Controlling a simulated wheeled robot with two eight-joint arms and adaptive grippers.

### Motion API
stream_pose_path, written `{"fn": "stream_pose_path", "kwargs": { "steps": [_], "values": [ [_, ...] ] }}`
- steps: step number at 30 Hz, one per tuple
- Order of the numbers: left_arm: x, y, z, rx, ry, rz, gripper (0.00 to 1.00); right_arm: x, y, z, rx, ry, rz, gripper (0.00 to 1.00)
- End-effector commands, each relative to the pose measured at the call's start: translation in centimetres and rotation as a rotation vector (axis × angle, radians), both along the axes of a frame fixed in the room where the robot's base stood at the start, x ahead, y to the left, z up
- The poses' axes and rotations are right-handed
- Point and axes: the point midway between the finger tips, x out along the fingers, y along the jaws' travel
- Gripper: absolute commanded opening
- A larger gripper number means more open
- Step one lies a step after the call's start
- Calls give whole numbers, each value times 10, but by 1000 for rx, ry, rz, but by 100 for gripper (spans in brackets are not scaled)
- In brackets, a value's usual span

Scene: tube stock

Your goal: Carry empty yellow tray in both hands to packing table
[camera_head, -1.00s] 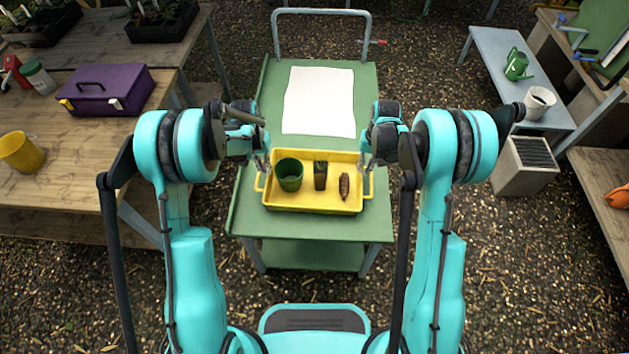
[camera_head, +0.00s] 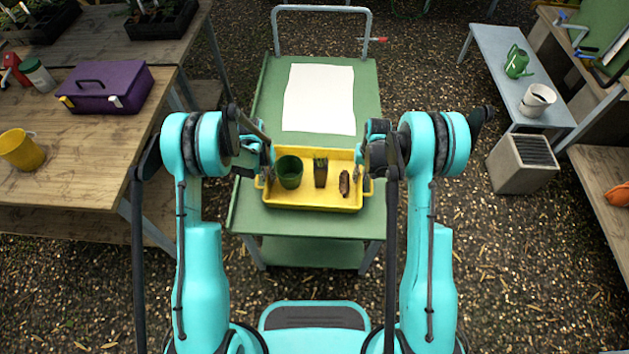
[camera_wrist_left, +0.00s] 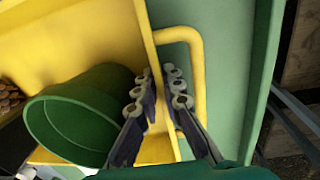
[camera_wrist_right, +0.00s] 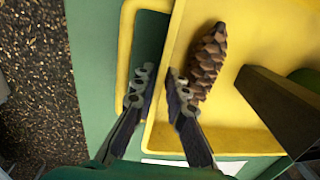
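The yellow tray (camera_head: 312,205) sits on a green cart (camera_head: 290,222). My left gripper (camera_head: 266,172) is at the tray's left end. In the left wrist view its parted fingers (camera_wrist_left: 158,92) straddle the end wall beside the handle (camera_wrist_left: 198,70). My right gripper (camera_head: 359,168) is at the right end. In the right wrist view its parted fingers (camera_wrist_right: 158,90) straddle that wall, one in the handle gap. Contact is unclear.
A white sheet (camera_head: 319,98) lies on the cart behind the tray, before the cart's push bar (camera_head: 322,10). A wooden table at left (camera_head: 60,190) bears a purple toolbox (camera_head: 105,88) and yellow bucket (camera_head: 20,150). A grey bench (camera_head: 500,60) stands right.

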Motion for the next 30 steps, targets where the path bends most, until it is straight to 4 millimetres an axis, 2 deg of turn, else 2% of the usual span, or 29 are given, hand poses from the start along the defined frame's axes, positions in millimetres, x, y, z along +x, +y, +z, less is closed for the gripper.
{"fn": "stream_pose_path", "kwargs": {
  "steps": [5,6,7,22,30],
  "values": [
    [0,0,0,0,0,0,8,0,0,0,0,0,0,13],
    [0,0,0,0,0,0,0,0,0,0,0,0,0,5],
    [0,0,0,0,0,0,0,0,0,0,0,0,0,0],
    [0,0,3,0,0,0,0,0,0,3,0,0,0,0],
    [0,0,25,0,0,0,0,0,0,25,0,0,0,0]
  ]
}}
